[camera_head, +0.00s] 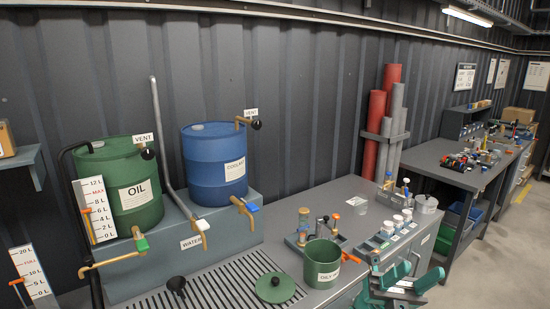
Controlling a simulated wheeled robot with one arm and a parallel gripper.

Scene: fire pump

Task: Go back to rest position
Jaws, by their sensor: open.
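My gripper (412,276), teal and grey, is at the bottom right of the head view, in front of the grey workbench's front edge. Its two teal fingers are apart and I see nothing held between them. The lower part of my arm is cut off by the frame's bottom edge. A green can (322,265) labelled as oily stands on the bench to the left of the gripper, apart from it. Its round green lid (275,287) lies beside it on the slotted drain grate.
A green oil drum (125,190) and a blue coolant drum (213,165) stand on a grey ledge with taps. A rack of small white-capped jars (388,230) sits just behind the gripper. A second workbench (445,175) stands further right, with open floor (510,240) beside it.

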